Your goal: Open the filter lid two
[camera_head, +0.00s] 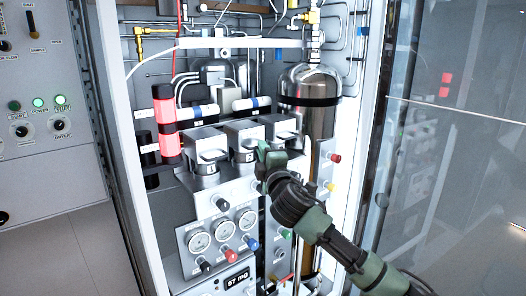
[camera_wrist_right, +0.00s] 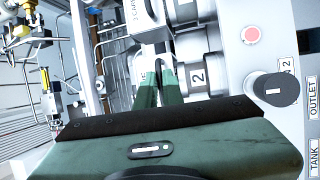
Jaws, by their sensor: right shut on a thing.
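Three grey filter housings stand in a row inside the cabinet in the head view. The middle one carries filter lid two (camera_head: 243,130), with a light square top and a handle at its front. My right gripper (camera_head: 266,152) reaches in from the lower right at the front of the middle and right housings. In the right wrist view its green fingers (camera_wrist_right: 158,84) are shut on a pale metal handle close to the number 2 label (camera_wrist_right: 197,79). The fingers hide part of the handle. My left gripper is not in view.
The left filter lid (camera_head: 204,139) and right filter lid (camera_head: 280,124) flank the middle one closely. A steel tank (camera_head: 309,98) stands behind at right. Gauges (camera_head: 225,231) and coloured knobs sit below. The glass door (camera_head: 455,130) is at the right.

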